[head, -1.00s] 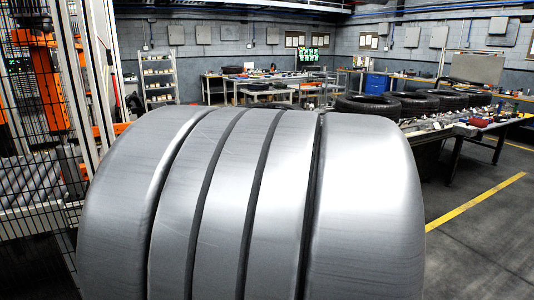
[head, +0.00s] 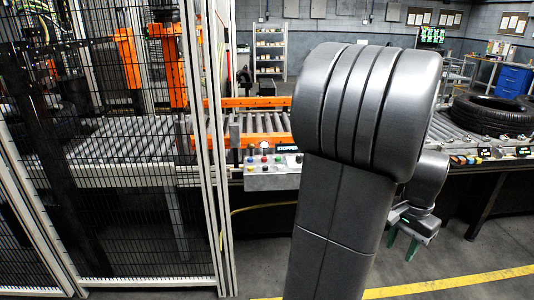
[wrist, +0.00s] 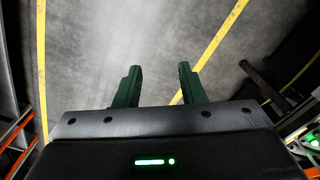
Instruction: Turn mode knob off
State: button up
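The control panel (head: 271,178) is a pale box with several coloured buttons or knobs on top, at the front of the conveyor, left of my arm in the head view. A small display (head: 288,148) beside it reads "STOPPED". Which of the small controls is the mode knob cannot be told at this size. My gripper (head: 401,244) hangs low to the right of my arm, well apart from the panel. In the wrist view my gripper (wrist: 160,68) has its two green fingers spread over bare floor, with nothing between them.
A black mesh fence (head: 120,180) with white posts stands left of the panel. The roller conveyor (head: 130,145) runs behind, with tyres (head: 492,115) at right. A yellow line (head: 455,283) crosses the floor. Floor in front of the panel looks clear.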

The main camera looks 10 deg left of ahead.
aim_at(299, 159)
jog(key=i+u, duration=0.3)
jog(key=i, duration=0.15)
jog(key=i+l+u, duration=0.1)
jog(key=i+u, duration=0.15)
jog(key=i, duration=0.15)
jog(key=i+l+u, duration=0.15)
jog(key=i+u, duration=0.15)
jog(key=i+l, duration=0.2)
jog(key=i, duration=0.25)
jog(key=i+l, duration=0.2)
jog(key=i, duration=0.2)
